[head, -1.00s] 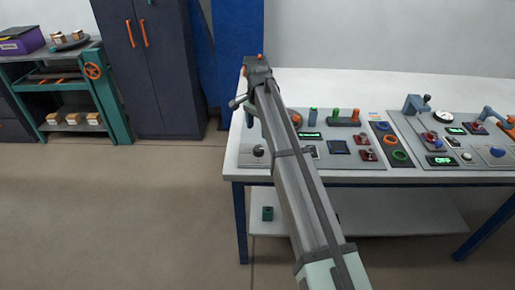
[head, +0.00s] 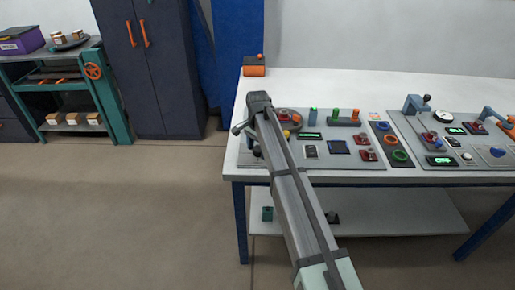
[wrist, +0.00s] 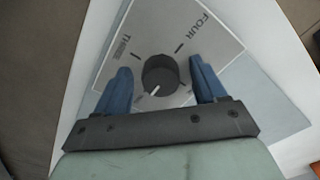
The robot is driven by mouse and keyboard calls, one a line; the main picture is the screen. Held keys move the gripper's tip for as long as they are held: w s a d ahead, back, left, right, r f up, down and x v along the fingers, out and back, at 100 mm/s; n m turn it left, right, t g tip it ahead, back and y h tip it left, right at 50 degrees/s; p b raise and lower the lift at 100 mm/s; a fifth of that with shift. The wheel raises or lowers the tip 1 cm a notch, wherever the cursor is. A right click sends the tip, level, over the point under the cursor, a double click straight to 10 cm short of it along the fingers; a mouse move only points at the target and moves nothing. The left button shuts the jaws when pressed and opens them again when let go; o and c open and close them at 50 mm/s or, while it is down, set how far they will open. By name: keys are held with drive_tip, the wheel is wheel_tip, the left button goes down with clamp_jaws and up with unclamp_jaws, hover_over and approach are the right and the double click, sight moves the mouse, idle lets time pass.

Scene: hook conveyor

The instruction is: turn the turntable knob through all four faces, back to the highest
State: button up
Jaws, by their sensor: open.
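A round dark knob (wrist: 159,74) sits on a pale plate (wrist: 172,30) marked with ticks and words in the wrist view. FOUR reads at the upper right and a partly legible THREE at the upper left. The knob's white pointer line faces the lower left of that view. My gripper (wrist: 160,69) is open, with one blue finger on each side of the knob and visible gaps between. How far the fingertips are above the plate is unclear. In the head view, my arm hides the fingers and most of the knob.
The grey control panel (head: 325,132) holds several buttons, displays and switches right of my arm. A second panel (head: 455,130) stands further right. An orange and dark object (head: 254,70) sits at the table's back left corner. The white tabletop (head: 350,88) behind the panels is clear.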

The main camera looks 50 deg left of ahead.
drive_tip(key=shift+c, duration=0.2)
drive_tip(key=c, duration=1)
drive_tip(key=shift+n, duration=0.4)
drive_tip(key=n, duration=0.3)
drive_tip(key=shift+d+n, duration=0.1)
drive_tip(key=shift+n, duration=0.2)
drive_tip(key=n, duration=0.4)
drive_tip(key=shift+w+d+n, duration=0.1)
drive_tip(key=shift+n, duration=0.2)
drive_tip(key=n, duration=0.4)
drive_tip(key=shift+n, duration=0.3)
drive_tip(key=shift+w+n, duration=0.15)
drive_tip(key=shift+n, duration=1.95)
